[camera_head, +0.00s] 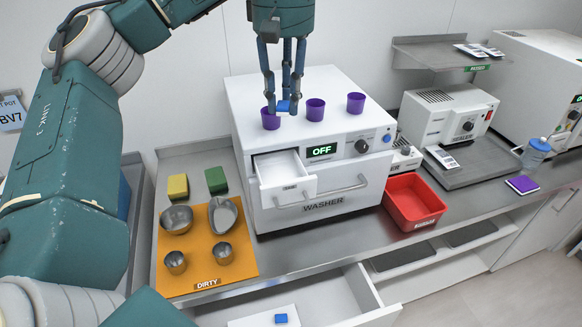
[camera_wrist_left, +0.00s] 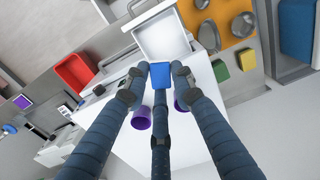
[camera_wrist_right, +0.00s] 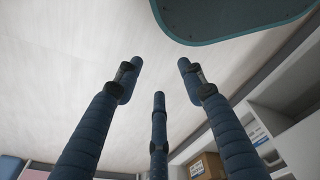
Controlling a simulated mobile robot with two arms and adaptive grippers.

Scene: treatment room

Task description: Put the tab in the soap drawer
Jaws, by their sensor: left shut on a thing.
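My left gripper (camera_head: 284,100) is shut on a small blue tab (camera_head: 284,106), held in the air above the top of the white washer (camera_head: 318,172). In the left wrist view the tab (camera_wrist_left: 160,76) sits between the fingertips of the left gripper (camera_wrist_left: 159,72). The soap drawer (camera_head: 284,178) of the washer is pulled out at its front left and looks empty. It also shows in the left wrist view (camera_wrist_left: 163,37), just beyond the tab. My right gripper (camera_wrist_right: 160,75) is open and empty in the right wrist view.
Several purple cups (camera_head: 316,109) stand on the washer close to the left gripper. An orange mat (camera_head: 240,262) with metal vessels lies left of it, a red bin (camera_head: 413,201) right. Another blue tab (camera_head: 281,318) lies in the open lower drawer (camera_head: 335,300).

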